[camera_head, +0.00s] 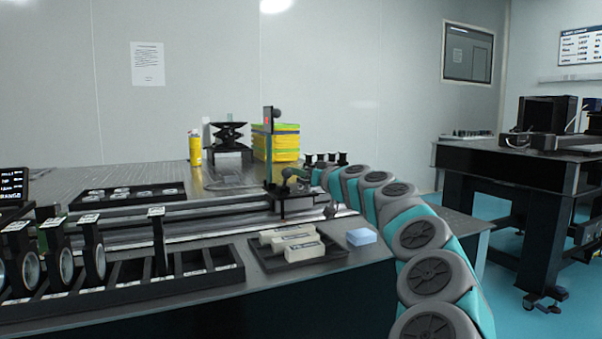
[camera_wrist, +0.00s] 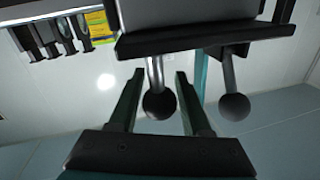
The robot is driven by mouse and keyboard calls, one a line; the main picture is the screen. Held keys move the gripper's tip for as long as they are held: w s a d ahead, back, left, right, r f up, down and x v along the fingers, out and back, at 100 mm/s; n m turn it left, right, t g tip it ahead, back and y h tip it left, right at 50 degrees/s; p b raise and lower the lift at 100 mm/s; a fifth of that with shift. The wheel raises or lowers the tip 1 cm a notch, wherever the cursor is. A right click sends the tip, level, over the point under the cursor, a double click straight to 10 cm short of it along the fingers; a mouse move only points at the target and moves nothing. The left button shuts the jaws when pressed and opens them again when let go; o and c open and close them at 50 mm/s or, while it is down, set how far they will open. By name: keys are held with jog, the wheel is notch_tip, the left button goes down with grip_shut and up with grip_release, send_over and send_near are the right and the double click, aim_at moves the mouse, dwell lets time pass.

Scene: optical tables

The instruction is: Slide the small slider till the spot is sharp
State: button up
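In the wrist view, my gripper (camera_wrist: 160,78) is open. Its two fingers stand on either side of a black ball knob (camera_wrist: 160,106) on a short metal stem, with a gap showing on both sides. The knob hangs in the picture from a dark carriage (camera_wrist: 180,40). A second ball knob (camera_wrist: 234,107) is to the right, outside the fingers. In the head view, my gripper is at the small carriage (camera_head: 294,206) on the rail (camera_head: 210,212), mostly hidden. An upright narrow plate (camera_head: 268,145) with a small reddish patch stands behind; the spot's sharpness cannot be told.
A black rack (camera_head: 130,280) with upright lens holders is at front left. A tray (camera_head: 300,258) with pale blocks and a blue block (camera_head: 361,237) lie before the rail. A yellow can (camera_head: 195,148) and yellow-green boxes (camera_head: 278,143) stand behind. Another table (camera_head: 500,165) is at right.

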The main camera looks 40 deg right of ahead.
grip_shut()
dwell(1.0)
